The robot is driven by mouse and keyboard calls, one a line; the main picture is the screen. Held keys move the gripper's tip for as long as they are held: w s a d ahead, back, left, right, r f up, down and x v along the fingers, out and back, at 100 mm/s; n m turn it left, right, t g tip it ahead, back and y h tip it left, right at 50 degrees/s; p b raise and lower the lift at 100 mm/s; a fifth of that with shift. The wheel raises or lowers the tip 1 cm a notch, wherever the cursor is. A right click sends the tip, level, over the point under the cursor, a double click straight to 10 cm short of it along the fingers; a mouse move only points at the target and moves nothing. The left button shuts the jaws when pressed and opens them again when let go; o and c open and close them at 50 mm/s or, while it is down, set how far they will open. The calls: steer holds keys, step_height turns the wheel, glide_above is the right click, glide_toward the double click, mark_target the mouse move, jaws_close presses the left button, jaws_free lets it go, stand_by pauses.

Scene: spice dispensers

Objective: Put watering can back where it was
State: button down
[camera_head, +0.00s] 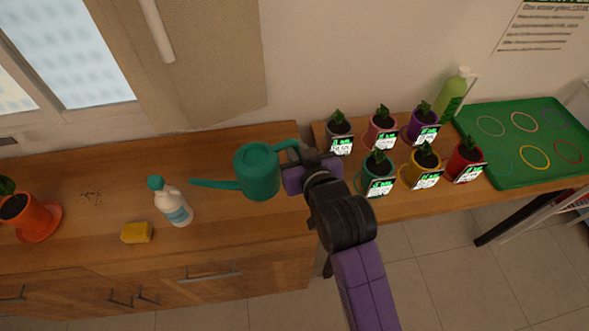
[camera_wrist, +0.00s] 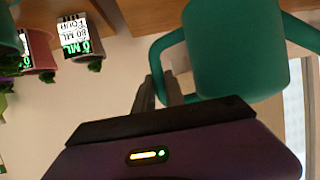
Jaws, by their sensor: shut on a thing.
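The teal watering can (camera_head: 257,172) is at the right end of the wooden counter in the head view, its spout pointing left. My gripper (camera_head: 297,158) is shut on its handle, on the can's right side. In the wrist view the can (camera_wrist: 235,50) fills the upper right, and my gripper's dark fingers (camera_wrist: 165,88) are at the handle. I cannot tell whether the can's base touches the counter or is held just above it.
Several labelled plant pots (camera_head: 425,165) stand close right of my gripper, beside a green bottle (camera_head: 453,95) and green tray (camera_head: 510,110).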

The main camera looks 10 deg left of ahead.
step_height(320, 180, down, 8)
steer(key=shift+r, duration=0.15)
steer(key=c, duration=1.4)
jaws_free()
steer(key=shift+f, duration=0.3)
steer(key=shift+b+v, duration=0.45)
steer(key=shift+v, duration=3.5)
steer(key=shift+d+f, duration=0.1)
steer(key=shift+d, duration=0.15)
